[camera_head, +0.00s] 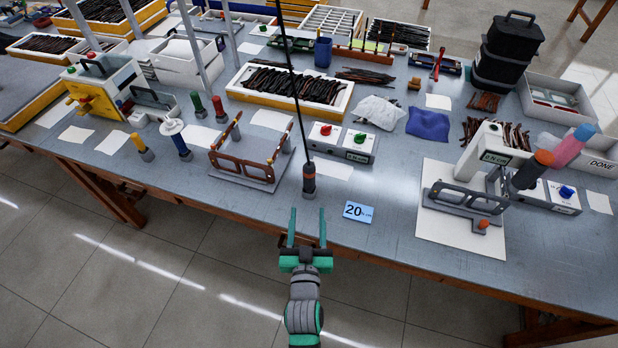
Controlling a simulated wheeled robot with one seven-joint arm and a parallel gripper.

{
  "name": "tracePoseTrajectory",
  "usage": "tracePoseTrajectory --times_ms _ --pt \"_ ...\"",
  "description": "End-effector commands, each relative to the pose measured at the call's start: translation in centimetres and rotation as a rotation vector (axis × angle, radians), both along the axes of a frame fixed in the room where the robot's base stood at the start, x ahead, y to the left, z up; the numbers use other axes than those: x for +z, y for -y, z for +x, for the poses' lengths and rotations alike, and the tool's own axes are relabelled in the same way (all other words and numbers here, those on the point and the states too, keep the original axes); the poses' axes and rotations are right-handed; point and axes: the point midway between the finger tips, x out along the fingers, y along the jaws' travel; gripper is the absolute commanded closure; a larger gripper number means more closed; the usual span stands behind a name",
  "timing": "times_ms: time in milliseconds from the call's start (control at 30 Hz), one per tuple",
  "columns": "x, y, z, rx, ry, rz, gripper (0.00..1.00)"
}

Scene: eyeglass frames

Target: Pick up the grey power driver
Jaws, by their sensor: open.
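The fingers look apart from the driver. The driver's whole length is in view.
An eyeglass frame on a stand (243,168) is just left of the driver. A blue "20" card (358,212) lies to its right. A white box with red and green buttons (343,144) sits behind. A white mat (430,225) with another frame fixture is further right.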

Motion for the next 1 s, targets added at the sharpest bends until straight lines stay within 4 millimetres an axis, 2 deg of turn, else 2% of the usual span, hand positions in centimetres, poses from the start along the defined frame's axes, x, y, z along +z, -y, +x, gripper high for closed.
tracePoseTrajectory --times_ms 33,200,400,700,1000 --pt "1.0 -0.1 1.9 -0.003 0.016 0.001 0.49" --pt "3.1 0.1 6.0 -0.019 0.039 0.003 0.49" --pt "4.1 0.2 8.1 -0.027 0.048 0.006 0.49" --pt "4.2 0.4 12.1 -0.027 0.048 0.006 0.49" --pt "4.1 0.4 14.1 -0.027 0.048 0.007 0.49"
